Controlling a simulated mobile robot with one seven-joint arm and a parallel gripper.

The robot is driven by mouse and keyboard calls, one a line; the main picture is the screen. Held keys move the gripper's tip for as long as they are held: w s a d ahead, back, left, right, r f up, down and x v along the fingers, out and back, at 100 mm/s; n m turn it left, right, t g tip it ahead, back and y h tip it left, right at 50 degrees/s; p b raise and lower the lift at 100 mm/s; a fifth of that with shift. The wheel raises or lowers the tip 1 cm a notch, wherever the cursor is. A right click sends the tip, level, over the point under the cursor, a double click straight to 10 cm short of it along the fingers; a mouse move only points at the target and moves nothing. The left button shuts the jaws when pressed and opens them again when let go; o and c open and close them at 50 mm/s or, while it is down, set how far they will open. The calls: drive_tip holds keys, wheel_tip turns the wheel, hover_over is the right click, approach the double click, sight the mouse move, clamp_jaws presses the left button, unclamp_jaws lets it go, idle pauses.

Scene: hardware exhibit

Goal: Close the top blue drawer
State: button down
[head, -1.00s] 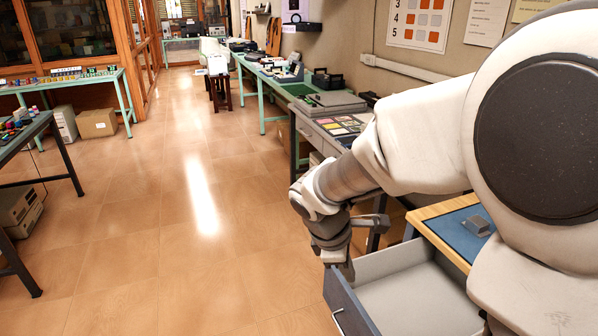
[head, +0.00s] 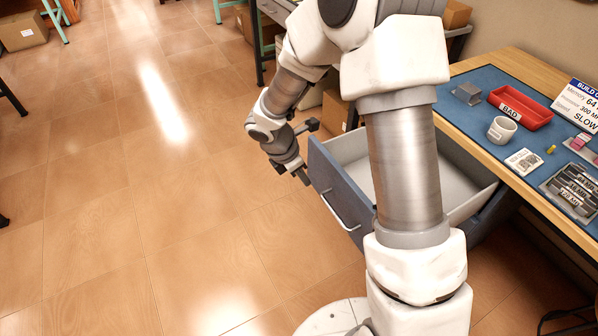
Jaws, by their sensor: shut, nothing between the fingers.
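The top blue drawer (head: 335,190) is pulled well out from under the workbench, at the centre of the head view. Its blue-grey front carries a pale bar handle, and its light grey inside looks empty where it shows. My arm crosses in front and hides part of the drawer. My gripper (head: 303,178) is at the left end of the drawer front, on its outer side, pointing down. It is shut and holds nothing. I cannot tell whether it touches the drawer front.
The workbench (head: 468,125) with a blue mat stands at right, bearing a red tray (head: 521,108) marked BAD, a white mug (head: 501,130), cards and small parts. A cardboard box (head: 337,112) stands behind the drawer.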

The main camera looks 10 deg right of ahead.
sight(321, 177)
drive_tip(key=shift+w+d+f+b, duration=0.25)
drive_tip(key=shift+d+f, duration=0.3)
drive_tip(key=shift+d, duration=0.3)
drive_tip(key=shift+w+d+f+b, duration=0.2)
drive_tip(key=shift+w+d+f, duration=0.3)
drive_tip(key=shift+d, duration=0.3)
drive_tip(key=shift+w+d+f+b, duration=0.2)
drive_tip(key=shift+d+f, duration=0.4)
drive_tip(key=shift+d, duration=0.25)
